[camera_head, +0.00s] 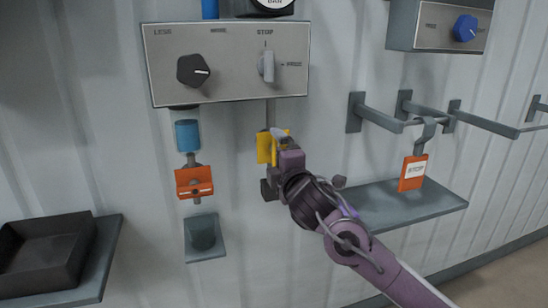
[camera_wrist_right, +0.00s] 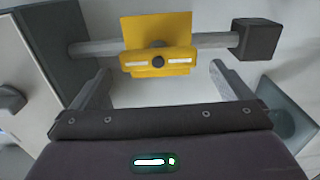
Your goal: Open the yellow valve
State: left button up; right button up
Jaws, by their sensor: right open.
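The yellow valve (camera_head: 264,147) is on a pipe below the right side of the control panel in the head view. In the right wrist view the yellow valve (camera_wrist_right: 157,45) fills the top middle, with a yellow handle bar lying along the grey pipe (camera_wrist_right: 95,47). My right gripper (camera_wrist_right: 154,80) is open, its two fingers apart on either side and just short of the handle. In the head view my right gripper (camera_head: 280,140) covers part of the valve. I cannot tell whether a finger touches it. My left gripper is not in view.
A grey panel (camera_head: 225,90) with a black knob (camera_head: 193,70) and a grey switch (camera_head: 268,66) is above. An orange valve (camera_head: 194,181) is on the left.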

jog(key=shift+b+v, duration=0.35)
jog(key=shift+v, duration=1.8)
jog(key=s+d+f+m+g+h, duration=0.25)
jog(key=s+f+m, duration=0.35)
jog(key=f, duration=0.5)
jog(key=s+d+f+m+g+h, duration=0.1)
jog(key=s+d+f+m+g, duration=0.35)
jog(key=s+f, duration=0.4)
jog(key=s+d+f+m+g+h, duration=0.1)
jog(key=s+d+f+m+g, duration=0.3)
jog(key=s+f, duration=0.45)
jog(key=s+d+f+m+g+h, duration=0.1)
jog(key=s+d+f+m+g, duration=0.2)
jog(key=s+d+f+m, duration=0.55)
notch_tip(320, 180, down, 25)
jog(key=s+a+n+g, duration=0.1)
jog(key=s+a+n, duration=0.1)
jog(key=s+n, duration=0.1)
jog(key=s+d+f, duration=0.2)
jog(key=s+f, duration=0.8)
jog(key=s+d+f+g, duration=0.1)
jog(key=s+f, duration=0.9)
jog(key=shift+d+f+n, duration=0.2)
jog(key=shift+d+n, duration=0.1)
jog(key=shift+d, duration=0.1)
